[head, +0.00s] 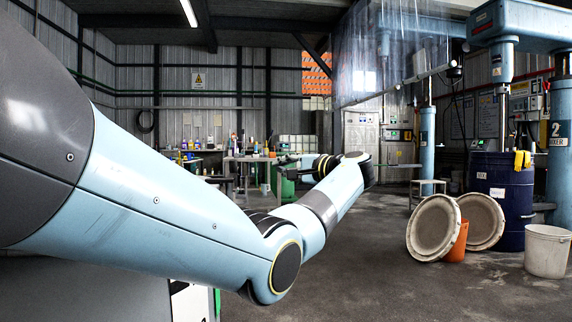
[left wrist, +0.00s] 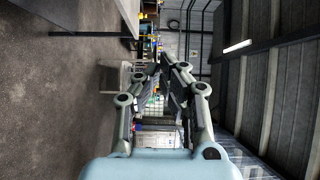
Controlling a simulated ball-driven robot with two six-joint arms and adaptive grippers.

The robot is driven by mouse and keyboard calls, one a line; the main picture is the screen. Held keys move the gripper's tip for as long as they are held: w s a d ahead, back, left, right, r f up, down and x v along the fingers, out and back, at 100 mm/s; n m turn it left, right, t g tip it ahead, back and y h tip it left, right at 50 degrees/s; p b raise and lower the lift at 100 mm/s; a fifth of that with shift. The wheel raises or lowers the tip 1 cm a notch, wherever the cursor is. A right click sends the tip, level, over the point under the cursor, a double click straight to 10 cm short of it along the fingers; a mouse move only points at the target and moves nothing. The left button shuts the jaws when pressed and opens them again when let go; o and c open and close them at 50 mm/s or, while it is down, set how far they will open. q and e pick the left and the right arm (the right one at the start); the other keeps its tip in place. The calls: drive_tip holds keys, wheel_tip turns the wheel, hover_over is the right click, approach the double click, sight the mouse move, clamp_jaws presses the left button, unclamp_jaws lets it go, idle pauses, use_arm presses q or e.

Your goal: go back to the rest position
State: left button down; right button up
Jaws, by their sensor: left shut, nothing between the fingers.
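My left arm, light blue and grey, comes in from the left of the head view and reaches out over the floor. Its left gripper (head: 287,163) is small and dark there, beyond the bent wrist, in front of the back of the hall. In the left wrist view the left gripper (left wrist: 166,65) has its fingers drawn together at the tips, with nothing between them. It is in free air and touches nothing that I can see. My right gripper is in neither view.
A blue drum (head: 502,200), a white bucket (head: 547,252), an orange bucket (head: 458,243) and two round lids (head: 433,228) (head: 484,222) stand at the right. A workbench (head: 250,158) with bottles is at the back. The middle floor is clear.

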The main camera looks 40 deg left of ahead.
use_arm(q)
drive_tip(key=shift+d, duration=0.25)
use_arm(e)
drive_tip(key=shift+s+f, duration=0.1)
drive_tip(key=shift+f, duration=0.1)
